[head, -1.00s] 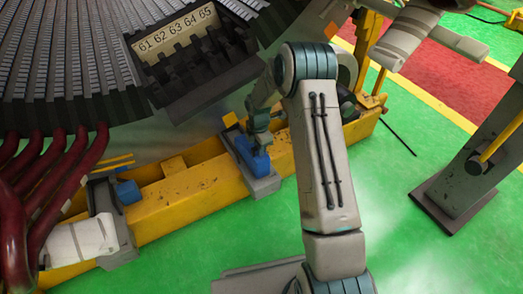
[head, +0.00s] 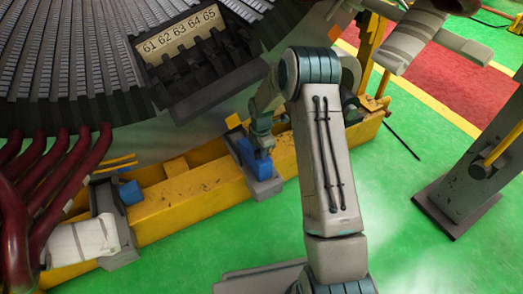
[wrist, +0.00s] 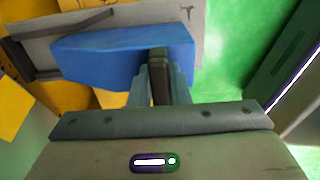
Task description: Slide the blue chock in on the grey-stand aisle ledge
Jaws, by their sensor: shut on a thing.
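The blue chock (head: 254,158) is at the grey ledge (head: 266,188) on the side of the yellow beam, right of centre of it in the head view. My gripper (head: 264,146) reaches down from above and is shut on the chock. In the wrist view the chock (wrist: 108,54) lies lengthwise across the upper left, over the grey ledge plate (wrist: 208,12). My gripper's fingers (wrist: 160,75) close at its right part, around a dark upright piece. The chock's underside is hidden, so I cannot tell whether it rests fully on the ledge.
Another blue block (head: 130,192) sits by a grey ledge farther left, near a white wrapped bundle (head: 78,242) and red hoses (head: 50,190). The stator's numbered slots (head: 180,45) are above. A grey stand (head: 470,180) is at right. Green floor between is clear.

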